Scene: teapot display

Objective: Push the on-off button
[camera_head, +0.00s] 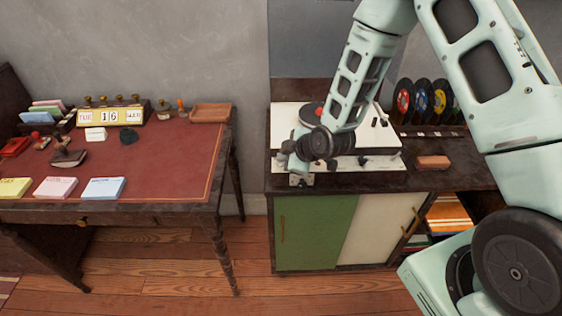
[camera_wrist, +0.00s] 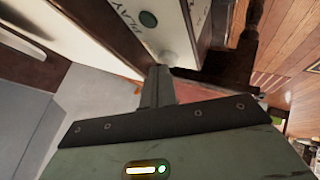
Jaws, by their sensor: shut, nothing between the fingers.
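The white record player (camera_head: 395,157) stands on the dark cabinet top at the right in the head view. My gripper (camera_head: 299,181) points down at its front left edge. In the wrist view my shut, empty fingers (camera_wrist: 161,71) reach the player's pale front panel (camera_wrist: 178,20). A pale round knob or button (camera_wrist: 167,60) sits right at the fingertips; I cannot tell whether they touch it. Which one is the on-off button is not clear. My arm hides part of the player.
The cabinet (camera_head: 315,230) has green and cream doors. A brown block (camera_head: 433,162) and a rack of colourful records (camera_head: 422,102) are right of the player. A red-topped desk (camera_head: 150,165) with stamps and paper pads stands left, with a floor gap between.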

